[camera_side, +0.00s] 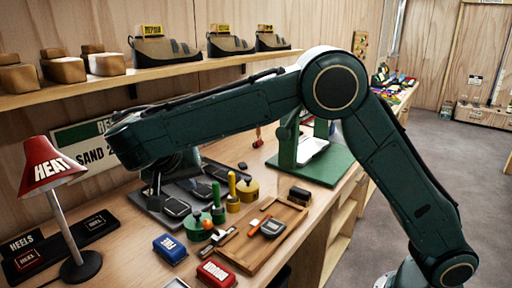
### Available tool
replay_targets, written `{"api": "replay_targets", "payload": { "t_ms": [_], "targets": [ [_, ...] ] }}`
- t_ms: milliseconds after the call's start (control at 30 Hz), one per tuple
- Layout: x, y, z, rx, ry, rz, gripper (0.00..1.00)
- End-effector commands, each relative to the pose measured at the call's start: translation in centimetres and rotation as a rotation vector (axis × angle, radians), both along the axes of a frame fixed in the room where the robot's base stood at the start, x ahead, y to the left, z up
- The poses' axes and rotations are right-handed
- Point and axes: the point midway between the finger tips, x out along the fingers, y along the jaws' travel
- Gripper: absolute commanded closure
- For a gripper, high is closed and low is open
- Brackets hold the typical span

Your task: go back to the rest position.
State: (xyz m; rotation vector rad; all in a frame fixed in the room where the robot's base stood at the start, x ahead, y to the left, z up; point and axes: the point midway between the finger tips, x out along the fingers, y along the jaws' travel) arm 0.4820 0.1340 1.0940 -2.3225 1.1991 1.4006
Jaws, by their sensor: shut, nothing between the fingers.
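My gripper (155,190) points down at the end of my dark green arm, which reaches from the right across the bench. Its fingers look small and dark here and are shut with nothing held. It hangs over the left part of the dark tray (150,207) with grey pads. My forearm hides part of the wall sign and the bench behind it. I cannot tell the exact gap between the fingertips and the tray.
Green and yellow knobbed pieces (218,200), a wooden board (258,240), blue (169,248) and red (215,273) blocks lie in front. A green press (315,165) stands behind. A shelf (200,68) holds shoes.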

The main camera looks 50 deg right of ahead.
Motion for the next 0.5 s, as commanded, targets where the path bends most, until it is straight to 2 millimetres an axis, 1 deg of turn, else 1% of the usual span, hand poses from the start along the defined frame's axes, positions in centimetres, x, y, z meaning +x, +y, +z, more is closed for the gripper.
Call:
{"api": "replay_targets", "payload": {
  "t_ms": [133, 500],
  "targets": [
    [-0.16, 0.49, 0.28, 0.001, 0.001, 0.000, 1.00],
    [-0.19, 0.52, 0.34, 0.001, 0.001, 0.000, 1.00]
  ]
}}
